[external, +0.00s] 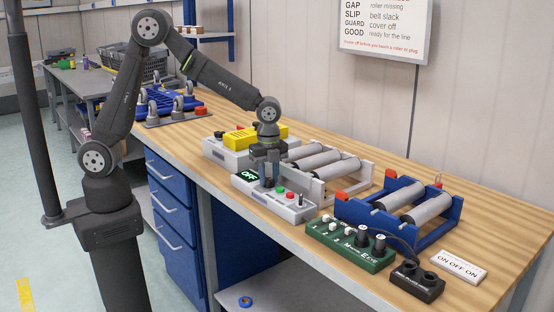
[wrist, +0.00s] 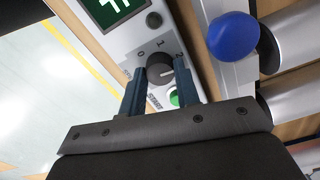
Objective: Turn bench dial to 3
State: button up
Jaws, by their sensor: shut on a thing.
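The bench dial (wrist: 159,70) is a dark round knob on a white control box (wrist: 118,42). In the wrist view, the printed numbers 0, 1 and 2 show around its far side, and a pale pointer line lies on its face; which number it points at is unclear. My gripper (wrist: 161,76) has one blue-grey finger on each side of the dial and is shut on it. In the external view my gripper (external: 268,176) points down over the control box (external: 300,212), largely hiding the dial.
Green (external: 281,190) and red (external: 290,196) buttons sit right of the gripper on the box. Roller frames, one white (external: 318,190) and one blue (external: 345,212), stand close behind and right. A green box with knobs (external: 350,245) stands at the front right. Bare bench lies in front.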

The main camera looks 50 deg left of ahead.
aim_at(269, 179)
jog(key=m, duration=0.5)
jog(key=shift+r+m, duration=0.1)
jog(key=shift+m, duration=0.2)
jog(key=m, duration=0.4)
jog(key=shift+m, duration=0.7)
jog(key=o, duration=1)
notch_tip(269, 179, up, 17)
jog(key=shift+r, duration=0.2)
